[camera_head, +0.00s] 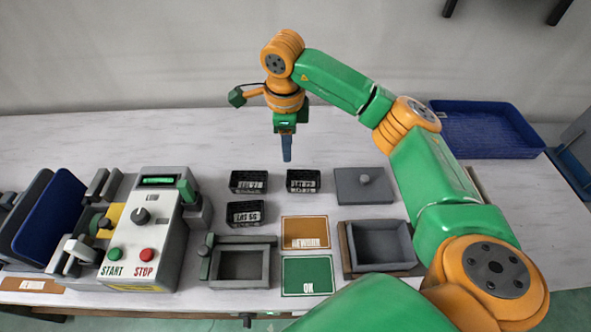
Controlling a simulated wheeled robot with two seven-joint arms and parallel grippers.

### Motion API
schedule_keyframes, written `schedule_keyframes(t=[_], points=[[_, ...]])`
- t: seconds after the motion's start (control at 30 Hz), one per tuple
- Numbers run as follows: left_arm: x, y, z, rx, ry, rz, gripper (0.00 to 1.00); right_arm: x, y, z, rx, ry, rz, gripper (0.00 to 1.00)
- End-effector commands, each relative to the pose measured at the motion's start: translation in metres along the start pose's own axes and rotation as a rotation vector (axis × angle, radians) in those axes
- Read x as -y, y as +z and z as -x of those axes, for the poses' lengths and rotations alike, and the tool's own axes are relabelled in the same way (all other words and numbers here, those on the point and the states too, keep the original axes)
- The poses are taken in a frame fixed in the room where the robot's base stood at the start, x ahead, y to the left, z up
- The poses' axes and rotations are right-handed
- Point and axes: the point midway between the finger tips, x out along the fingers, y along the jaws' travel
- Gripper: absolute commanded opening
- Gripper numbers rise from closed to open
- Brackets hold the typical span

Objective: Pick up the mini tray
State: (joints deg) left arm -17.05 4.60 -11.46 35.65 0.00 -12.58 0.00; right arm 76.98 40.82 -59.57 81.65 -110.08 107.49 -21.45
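A small grey open tray (384,244) sits on a brown base at the right front of the table; it may be the mini tray. My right gripper (287,158) hangs pointing down above the middle of the table, behind the black labelled blocks and away from the tray. Its fingers overlap in this view, so I cannot tell whether they are apart, and I see nothing held. My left gripper is not in view.
Black labelled blocks (249,182) lie near the middle. A grey lid with a knob (348,190) lies behind the tray. A grey frame (222,284), orange card (305,220) and green OK card (292,262) are in front. A START/STOP machine (153,225) stands left, a blue bin (480,151) back right.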

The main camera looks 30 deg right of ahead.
Motion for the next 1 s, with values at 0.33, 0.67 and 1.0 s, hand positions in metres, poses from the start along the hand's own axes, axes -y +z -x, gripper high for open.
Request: schedule_keyframes(t=[0.33, 0.67, 1.0], points=[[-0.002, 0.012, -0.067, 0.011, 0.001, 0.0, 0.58, -0.008, 0.0, -0.067, 0.0, 0.0, 0.0, 0.4], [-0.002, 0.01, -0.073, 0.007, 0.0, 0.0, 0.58, -0.01, -0.004, -0.1, -0.003, 0.003, 0.0, 0.4], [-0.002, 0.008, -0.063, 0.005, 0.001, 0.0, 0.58, -0.016, -0.019, -0.15, -0.001, 0.001, 0.0, 0.4]])
